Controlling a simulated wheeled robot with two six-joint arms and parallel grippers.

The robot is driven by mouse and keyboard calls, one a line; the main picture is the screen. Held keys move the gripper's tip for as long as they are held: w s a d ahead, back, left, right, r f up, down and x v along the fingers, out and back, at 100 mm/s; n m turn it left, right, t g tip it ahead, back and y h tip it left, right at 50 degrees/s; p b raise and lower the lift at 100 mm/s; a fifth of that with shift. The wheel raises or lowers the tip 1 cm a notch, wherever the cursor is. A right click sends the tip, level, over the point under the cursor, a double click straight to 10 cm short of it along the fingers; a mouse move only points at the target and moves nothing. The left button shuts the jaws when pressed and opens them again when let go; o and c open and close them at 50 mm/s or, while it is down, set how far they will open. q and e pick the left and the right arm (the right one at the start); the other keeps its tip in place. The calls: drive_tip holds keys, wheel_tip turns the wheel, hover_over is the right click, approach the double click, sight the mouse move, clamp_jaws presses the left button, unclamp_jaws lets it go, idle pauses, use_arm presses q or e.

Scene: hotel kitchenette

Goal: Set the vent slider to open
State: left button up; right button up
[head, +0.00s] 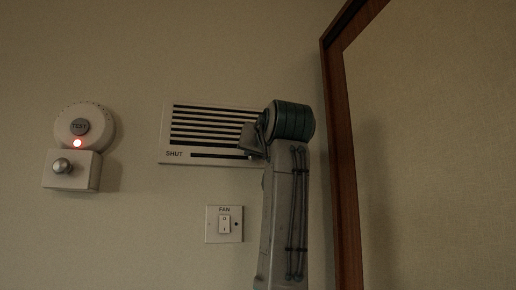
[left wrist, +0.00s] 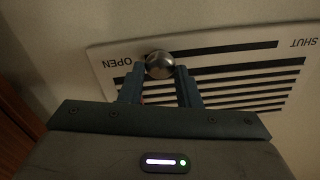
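The vent (head: 200,108) is a pale wall plate with dark slats, and "SHUT" is printed at the left end of its slider slot. In the left wrist view the vent (left wrist: 300,72) appears upside down, with "OPEN" at the left and "SHUT" at the right. The round metal slider knob (left wrist: 159,65) sits in the slot nearer the OPEN end, with a short stretch of slot showing beyond it. My left gripper (left wrist: 160,74) has its fingers apart, one on each side of the knob, with small gaps visible. In the head view my left gripper (head: 251,142) covers the knob and the OPEN end.
A fan switch plate (head: 224,224) is below the vent. A round TEST device (head: 84,126) with a red light and a box with a metal knob (head: 62,166) are on the wall at the left. A dark wooden frame (head: 342,150) stands close to the right of my arm.

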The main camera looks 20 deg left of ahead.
use_arm(q)
drive_tip(key=o, duration=0.4)
drive_tip(key=shift+w, duration=0.15)
drive_tip(key=shift+c, duration=0.2)
drive_tip(key=shift+o, duration=0.4)
drive_tip(key=shift+w+f, duration=0.25)
drive_tip(key=shift+w, duration=0.2)
drive_tip(key=b+v, duration=0.4)
drive_tip(key=v, duration=0.6)
drive_tip(key=shift+s+d, duration=0.2)
drive_tip(key=shift+s, duration=0.15)
use_arm(e)
drive_tip(key=f, duration=0.2)
drive_tip(key=w+f, duration=0.1)
drive_tip(key=f, duration=0.1)
drive_tip(key=shift+d+f, duration=0.1)
drive_tip(key=shift+d, duration=0.25)
